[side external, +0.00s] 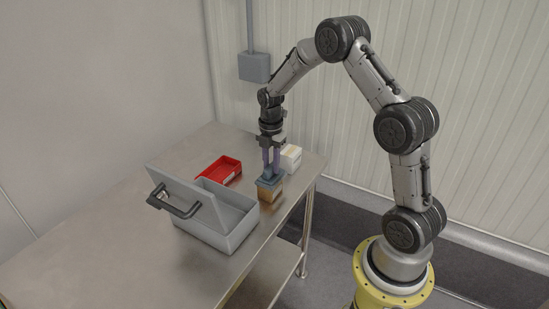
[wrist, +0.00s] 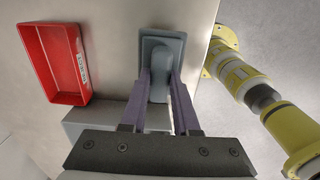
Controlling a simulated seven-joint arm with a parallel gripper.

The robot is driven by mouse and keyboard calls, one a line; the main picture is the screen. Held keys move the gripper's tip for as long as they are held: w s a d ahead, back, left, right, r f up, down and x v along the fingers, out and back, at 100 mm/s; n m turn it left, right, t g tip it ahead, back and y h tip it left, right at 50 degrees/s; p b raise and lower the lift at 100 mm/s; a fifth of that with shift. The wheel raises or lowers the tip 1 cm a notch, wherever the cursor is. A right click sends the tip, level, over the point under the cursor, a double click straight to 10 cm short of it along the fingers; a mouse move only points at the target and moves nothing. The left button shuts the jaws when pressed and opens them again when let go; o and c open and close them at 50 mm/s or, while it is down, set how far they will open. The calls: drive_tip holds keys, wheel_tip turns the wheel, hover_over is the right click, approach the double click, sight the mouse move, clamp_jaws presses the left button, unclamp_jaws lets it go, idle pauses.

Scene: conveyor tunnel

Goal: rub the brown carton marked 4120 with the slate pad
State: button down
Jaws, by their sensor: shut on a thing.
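The slate pad (side external: 268,182) is a flat blue-grey block with a raised grip. My gripper (side external: 271,168) points down and its purple fingers are shut on that grip. The pad lies over the top of a small brown carton (side external: 271,196) near the table's right edge and appears to touch it. In the wrist view the pad (wrist: 150,47) shows between and beyond my gripper's fingers (wrist: 161,78), and it hides the carton. No marking on the carton can be read.
A grey toolbox (side external: 240,238) with a raised lid and dark handle stands just left of the carton. A red tray (side external: 233,167) lies behind the toolbox. A white carton (side external: 291,158) stands behind the brown one. The steel table (side external: 100,235) is clear at the left.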

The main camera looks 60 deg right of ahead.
drive_tip(key=a, duration=0.4)
drive_tip(key=shift+s+d, duration=0.1)
drive_tip(key=shift+d, duration=3.05)
drive_tip(key=shift+r, duration=4.15)
